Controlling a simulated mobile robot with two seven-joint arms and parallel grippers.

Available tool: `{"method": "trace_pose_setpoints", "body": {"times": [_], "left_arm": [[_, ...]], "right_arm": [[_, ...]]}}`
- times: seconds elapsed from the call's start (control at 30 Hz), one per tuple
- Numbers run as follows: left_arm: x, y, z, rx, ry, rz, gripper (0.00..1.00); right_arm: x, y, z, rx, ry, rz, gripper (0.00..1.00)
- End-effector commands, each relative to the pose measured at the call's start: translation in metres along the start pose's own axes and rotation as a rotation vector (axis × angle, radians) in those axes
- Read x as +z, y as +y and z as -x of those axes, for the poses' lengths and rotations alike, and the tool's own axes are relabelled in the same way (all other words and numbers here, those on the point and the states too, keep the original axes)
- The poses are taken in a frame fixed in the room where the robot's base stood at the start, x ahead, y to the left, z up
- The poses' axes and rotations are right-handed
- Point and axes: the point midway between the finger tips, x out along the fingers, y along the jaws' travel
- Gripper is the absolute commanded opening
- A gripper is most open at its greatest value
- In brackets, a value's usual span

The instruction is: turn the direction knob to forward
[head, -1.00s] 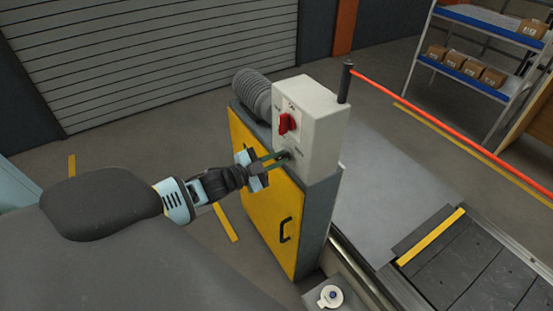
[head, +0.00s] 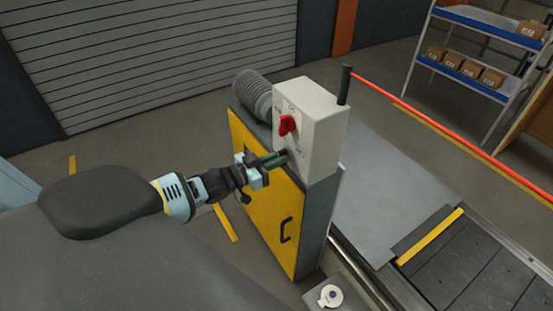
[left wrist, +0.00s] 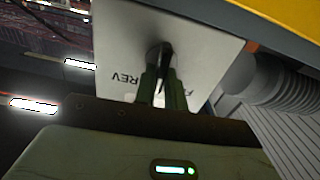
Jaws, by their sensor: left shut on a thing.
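The grey control box (head: 321,135) stands on the yellow cabinet and carries a red switch (head: 287,124) on its front. Below it is the black direction knob (head: 284,155), mostly hidden by my fingers. My left gripper (head: 275,160) is shut on this knob. In the left wrist view, the dark green fingers (left wrist: 162,88) hold the black knob (left wrist: 160,54) from both sides. The letters REV and a partly covered F label show on the panel (left wrist: 125,45) on either side of it. My right gripper is not in view.
The yellow cabinet (head: 265,195) with a black handle is under the box. A ribbed grey hose (head: 252,92) is behind it. A red bar (head: 440,125) extends to the right above the slat conveyor (head: 470,270). A shelf with cartons (head: 483,75) stands at the back right.

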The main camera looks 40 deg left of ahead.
Motion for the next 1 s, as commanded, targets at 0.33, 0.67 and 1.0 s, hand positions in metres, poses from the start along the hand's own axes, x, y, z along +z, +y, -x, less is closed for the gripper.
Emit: {"method": "trace_pose_setpoints", "body": {"times": [0.33,0.67,1.0], "left_arm": [[0.0017,-0.0022,0.0003,0.000,-0.002,0.323,0.00],[0.0022,-0.0035,0.0004,0.000,-0.002,0.554,0.00],[0.0023,-0.0039,0.0002,0.000,-0.001,0.661,0.00]], "right_arm": [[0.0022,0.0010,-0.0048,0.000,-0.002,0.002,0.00],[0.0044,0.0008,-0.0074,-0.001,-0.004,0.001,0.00],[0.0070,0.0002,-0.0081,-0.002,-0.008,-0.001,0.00]]}}
